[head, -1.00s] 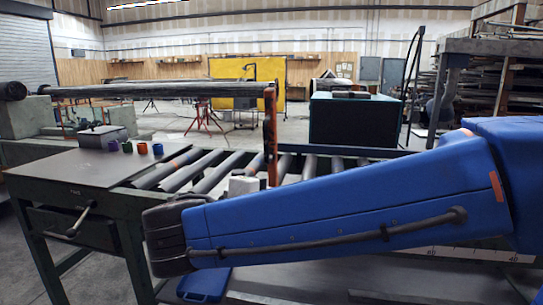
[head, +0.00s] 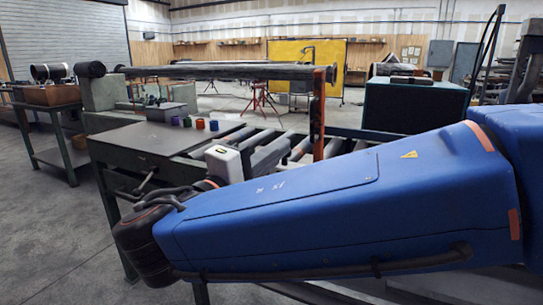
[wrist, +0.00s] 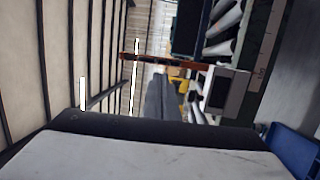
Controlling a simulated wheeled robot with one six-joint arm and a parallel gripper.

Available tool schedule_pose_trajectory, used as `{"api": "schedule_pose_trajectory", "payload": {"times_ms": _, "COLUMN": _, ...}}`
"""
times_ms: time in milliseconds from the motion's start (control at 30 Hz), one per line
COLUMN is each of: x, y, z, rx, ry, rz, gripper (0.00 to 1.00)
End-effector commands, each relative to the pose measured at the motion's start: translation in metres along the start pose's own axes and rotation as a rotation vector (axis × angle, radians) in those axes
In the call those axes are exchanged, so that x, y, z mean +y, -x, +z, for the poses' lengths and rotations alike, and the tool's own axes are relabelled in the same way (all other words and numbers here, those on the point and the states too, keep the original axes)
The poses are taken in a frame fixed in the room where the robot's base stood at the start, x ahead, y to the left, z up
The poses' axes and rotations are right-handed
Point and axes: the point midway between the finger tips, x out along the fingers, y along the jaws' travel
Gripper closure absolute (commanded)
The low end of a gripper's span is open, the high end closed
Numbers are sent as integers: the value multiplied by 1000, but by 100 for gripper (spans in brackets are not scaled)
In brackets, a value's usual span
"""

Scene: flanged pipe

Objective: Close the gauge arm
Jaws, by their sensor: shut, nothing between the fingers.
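The gauge arm (head: 318,112) is a thin orange-red bar standing upright beyond the rollers in the head view. Its lower end is hidden behind my blue arm. In the wrist view the orange bar (wrist: 165,62) runs sideways, reaching to a pale box with a dark face (wrist: 226,90) beside a marked scale (wrist: 262,72). My gripper (head: 279,150) is partly in view behind my blue forearm, as a grey part beyond the white wrist body. It is shut and empty, left of the bar and apart from it; its fingertips are not clear.
A roller bench with a flat grey top (head: 165,138) lies behind my arm, with several small coloured cups (head: 199,124) on it. A long pipe (head: 220,72) lies across behind. A dark green cabinet (head: 415,105) stands at right. Open floor lies at left.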

Motion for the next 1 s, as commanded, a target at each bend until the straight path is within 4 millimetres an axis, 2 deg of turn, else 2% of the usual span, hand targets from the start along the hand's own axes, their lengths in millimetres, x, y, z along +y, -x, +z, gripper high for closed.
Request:
{"api": "schedule_pose_trajectory", "payload": {"times_ms": 300, "x": 0, "y": -49, "z": 1, "rx": -3, "ry": 0, "rz": 0, "gripper": 100}}
{"api": "schedule_pose_trajectory", "payload": {"times_ms": 600, "x": 0, "y": -85, "z": 0, "rx": -2, "ry": 1, "rz": 0, "gripper": 100}}
{"api": "schedule_pose_trajectory", "payload": {"times_ms": 800, "x": 0, "y": -96, "z": 0, "rx": -1, "ry": 1, "rz": 0, "gripper": 100}}
{"api": "schedule_pose_trajectory", "payload": {"times_ms": 1000, "x": 0, "y": -97, "z": 0, "rx": 0, "ry": 1, "rz": 0, "gripper": 100}}
